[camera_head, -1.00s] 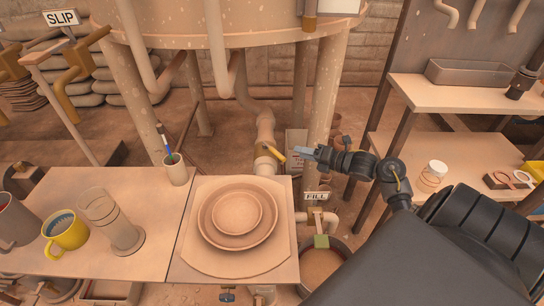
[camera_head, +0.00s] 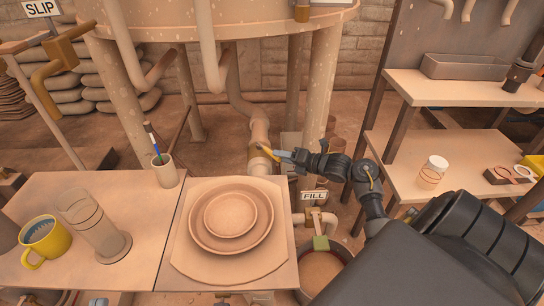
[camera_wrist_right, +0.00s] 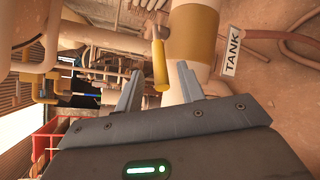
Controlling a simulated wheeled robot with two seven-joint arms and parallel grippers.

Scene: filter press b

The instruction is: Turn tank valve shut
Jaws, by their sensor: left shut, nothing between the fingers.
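The tank valve's yellow lever (camera_head: 267,152) sits on the pale pipe under the tank. In the right wrist view the lever (camera_wrist_right: 160,65) hangs straight down the picture, beside a pipe with a yellow band and a TANK sign (camera_wrist_right: 232,50). My right gripper (camera_head: 281,155) reaches in from the right, with its tips at the lever. In the right wrist view my right gripper (camera_wrist_right: 160,75) is open, and the lever's free end shows between its fingers. I cannot tell whether either finger touches it. My left gripper is not in view.
The table at left holds stacked plates (camera_head: 230,217), a yellow mug (camera_head: 45,240), a clear cylinder (camera_head: 97,228) and a brush cup (camera_head: 165,171). A FILL sign (camera_head: 314,196) and bucket stand below my right arm. Shelves (camera_head: 455,89) are at right.

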